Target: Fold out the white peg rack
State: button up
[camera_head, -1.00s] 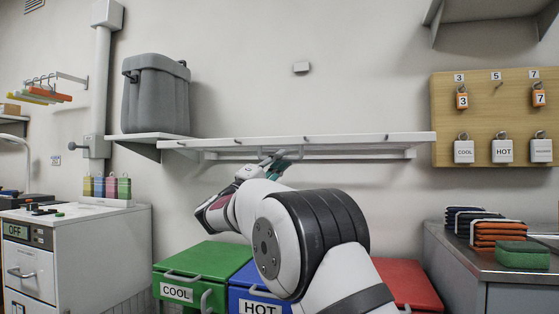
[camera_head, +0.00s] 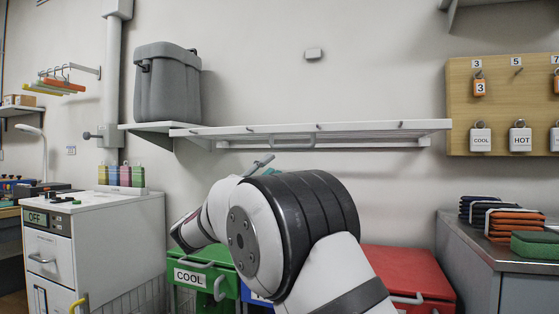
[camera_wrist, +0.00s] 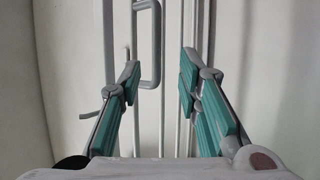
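The white peg rack (camera_head: 360,130) is a long pale bar-like frame on the wall, roughly level, with several small grey pegs along it. A grey loop handle (camera_head: 292,144) hangs at its lower side. How far the rack stands out from the wall is hard to tell. My gripper (camera_head: 258,165) is below the rack, mostly hidden behind my arm. In the wrist view my gripper (camera_wrist: 160,75) is open, its green-padded fingers apart and empty. The grey handle (camera_wrist: 157,45) shows ahead, near the left fingertip, with the rack's white rails (camera_wrist: 190,30) beyond.
A grey bin (camera_head: 167,85) stands on a shelf left of the rack. Below are a green COOL box (camera_head: 205,262), a partly hidden blue box and a red box (camera_head: 405,270). A white cabinet (camera_head: 110,235) is left, a grey counter (camera_head: 500,262) right. A pegboard (camera_head: 500,100) hangs at right.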

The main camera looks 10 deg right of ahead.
jog(key=shift+v, duration=1.05)
jog(key=shift+d, duration=0.15)
